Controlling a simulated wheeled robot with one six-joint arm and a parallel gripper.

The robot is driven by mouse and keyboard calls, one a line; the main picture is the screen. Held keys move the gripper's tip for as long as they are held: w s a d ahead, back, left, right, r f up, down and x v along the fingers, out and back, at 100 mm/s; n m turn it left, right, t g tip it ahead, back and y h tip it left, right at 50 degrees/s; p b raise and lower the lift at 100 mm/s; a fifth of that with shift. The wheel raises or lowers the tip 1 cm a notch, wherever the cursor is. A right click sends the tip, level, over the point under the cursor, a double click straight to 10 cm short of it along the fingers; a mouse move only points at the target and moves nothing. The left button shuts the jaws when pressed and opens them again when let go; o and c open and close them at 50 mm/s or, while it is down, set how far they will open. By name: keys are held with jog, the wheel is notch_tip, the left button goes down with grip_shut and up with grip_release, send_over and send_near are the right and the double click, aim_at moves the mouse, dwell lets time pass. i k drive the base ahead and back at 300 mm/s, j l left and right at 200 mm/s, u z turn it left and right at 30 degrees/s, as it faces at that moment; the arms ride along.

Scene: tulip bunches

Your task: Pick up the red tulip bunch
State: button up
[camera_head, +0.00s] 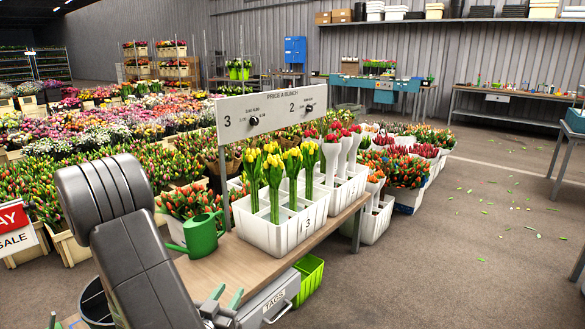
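My grey arm reaches down across the lower left. My gripper (226,297) shows only partly at the bottom edge, with two greenish fingertips apart and nothing seen between them. It is in front of and below the crate, well away from the red bunches.
A green watering can (202,236) stands left of the crate. A price sign (265,111) rises behind it. A TAGS box (268,300) and a green bin (309,277) are at the table's front. Flower crates fill the left. The floor (440,270) at right is open.

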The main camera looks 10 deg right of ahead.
aim_at(331, 145)
jog(key=i+l+u, duration=0.25)
jog(key=l, duration=0.35)
jog(key=i+l+u, duration=0.1)
jog(key=i+l, duration=0.15)
jog(key=i+l+u, duration=0.15)
jog(key=l, duration=0.2)
jog(key=i+l+u, duration=0.1)
jog(key=l, duration=0.25)
jog(key=i+l+u, duration=0.15)
jog(key=l, duration=0.2)
jog(key=i+l, duration=0.15)
jog(key=l, duration=0.25)
jog(key=i+l, duration=0.1)
jog(key=l, duration=0.3)
jog(key=i+l, duration=0.15)
jog(key=l, duration=0.25)
jog(key=i+l, duration=0.1)
jog(key=l, duration=0.3)
jog(key=i+l, duration=0.15)
jog(key=l, duration=0.3)
jog(key=i+l, duration=0.1)
jog(key=l, duration=0.3)
jog(key=i+u, duration=0.05)
